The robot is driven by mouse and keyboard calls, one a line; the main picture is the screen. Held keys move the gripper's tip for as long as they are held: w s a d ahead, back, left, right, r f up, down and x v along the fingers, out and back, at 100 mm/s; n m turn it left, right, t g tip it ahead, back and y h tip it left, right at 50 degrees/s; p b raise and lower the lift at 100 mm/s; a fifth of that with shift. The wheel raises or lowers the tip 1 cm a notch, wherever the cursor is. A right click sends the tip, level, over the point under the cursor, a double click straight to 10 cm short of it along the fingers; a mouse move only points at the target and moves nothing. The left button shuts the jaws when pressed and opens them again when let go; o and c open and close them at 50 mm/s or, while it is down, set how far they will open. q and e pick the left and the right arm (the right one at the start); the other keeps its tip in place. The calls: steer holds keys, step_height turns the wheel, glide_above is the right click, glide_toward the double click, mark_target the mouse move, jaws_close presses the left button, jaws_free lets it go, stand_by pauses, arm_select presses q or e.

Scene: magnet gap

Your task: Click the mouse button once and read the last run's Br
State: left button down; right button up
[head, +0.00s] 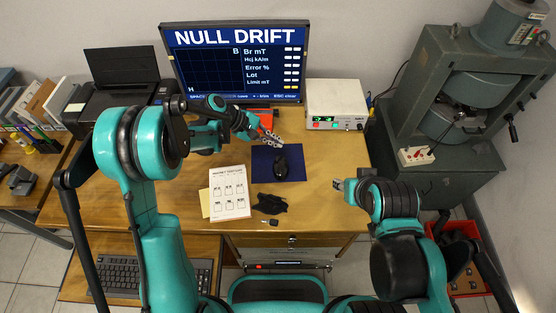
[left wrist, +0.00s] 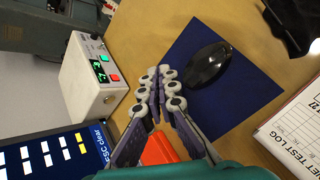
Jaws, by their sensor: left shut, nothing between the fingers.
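The black mouse (head: 281,165) lies on a dark blue mat (head: 297,172) on the desk. In the left wrist view, the mouse (left wrist: 207,65) is right of my fingers, apart from them. My left gripper (head: 275,138) is shut and empty, at the mat's far edge beyond the mouse; its closed fingers show in the left wrist view (left wrist: 160,88). The monitor (head: 236,62) reads NULL DRIFT, with rows Br mT, Hcj kA/m, Error %, Lot and Limit mT; the values beside them show only as small pale blocks. My right gripper (head: 338,184) is over the desk's right side, its fingers unclear.
A white instrument box (head: 336,105) stands right of the monitor. A red-orange object (head: 264,118) lies behind my left gripper. A printed test log sheet (head: 230,192), a black crumpled item (head: 270,204) and a small key-like item lie in front. A printer (head: 121,82) stands left.

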mark_target(283, 158)
arm_select(q)
steer(key=shift+f+b, duration=1.95)
steer(key=shift+f, duration=1.15)
steer(key=shift+f+b, duration=0.4)
steer(key=shift+b, duration=0.05)
steer(key=shift+f+b, duration=0.35)
steer(key=shift+f, duration=0.05)
steer(key=shift+r, duration=0.1)
steer(key=shift+r+p, duration=0.45)
steer(key=shift+r, duration=0.25)
